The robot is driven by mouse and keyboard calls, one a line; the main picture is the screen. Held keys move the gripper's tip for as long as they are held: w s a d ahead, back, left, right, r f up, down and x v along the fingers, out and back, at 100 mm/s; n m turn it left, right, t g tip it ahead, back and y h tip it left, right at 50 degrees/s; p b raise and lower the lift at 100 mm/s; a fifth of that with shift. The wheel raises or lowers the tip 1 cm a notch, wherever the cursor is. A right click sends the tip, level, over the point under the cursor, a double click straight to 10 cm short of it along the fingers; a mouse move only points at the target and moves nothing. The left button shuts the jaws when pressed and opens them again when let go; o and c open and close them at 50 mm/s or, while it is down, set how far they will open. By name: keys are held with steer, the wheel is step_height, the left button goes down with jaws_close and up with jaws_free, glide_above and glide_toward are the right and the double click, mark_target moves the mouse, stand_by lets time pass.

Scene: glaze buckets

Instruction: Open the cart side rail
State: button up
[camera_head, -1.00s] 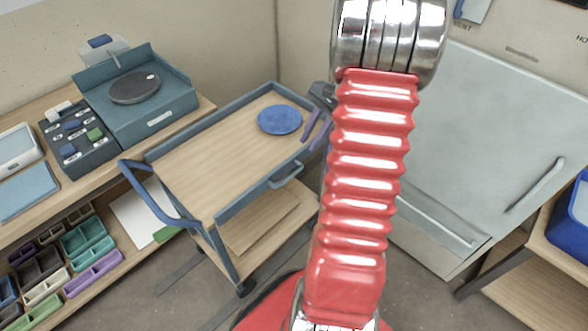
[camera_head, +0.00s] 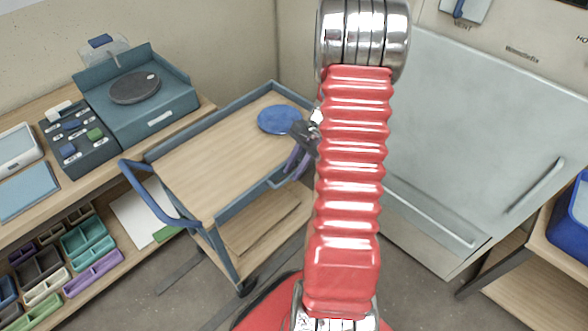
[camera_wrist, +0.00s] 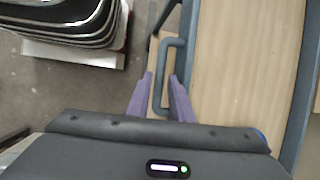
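The cart (camera_head: 205,158) has a wooden top with a blue-grey rim. Its side rail (camera_head: 240,203) runs along the near long side and looks raised. A loop handle (camera_head: 277,184) stands out from the rail, partly hidden by my gripper. My gripper (camera_head: 293,166) has purple fingers pointing down at the handle, and my red arm covers the cart's right end. In the wrist view, my gripper (camera_wrist: 160,92) is open, with the handle (camera_wrist: 159,88) showing between the apart fingers and the rail (camera_wrist: 190,48) to the right. I cannot tell whether a finger touches the handle.
A blue round plate (camera_head: 279,120) lies on the cart top. A blue push handle (camera_head: 150,192) curves from the cart's left end. A bench with a turntable unit (camera_head: 135,88) stands at left, a pale grey cabinet (camera_head: 480,130) at right. Bare floor (camera_head: 190,285) shows in front.

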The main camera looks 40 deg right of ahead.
steer(key=shift+f, duration=0.1)
steer(key=shift+c, duration=0.4)
jaws_close()
steer(key=shift+s, duration=0.15)
steer(key=s+f+n+t+y, duration=0.3)
steer(key=f+t, duration=0.6)
steer(key=t, duration=0.6)
steer(key=shift+s+f+n+t, duration=0.25)
steer(key=shift+s+n+t, duration=0.05)
steer(key=shift+n, duration=0.5)
stand_by(0.6)
stand_by(0.5)
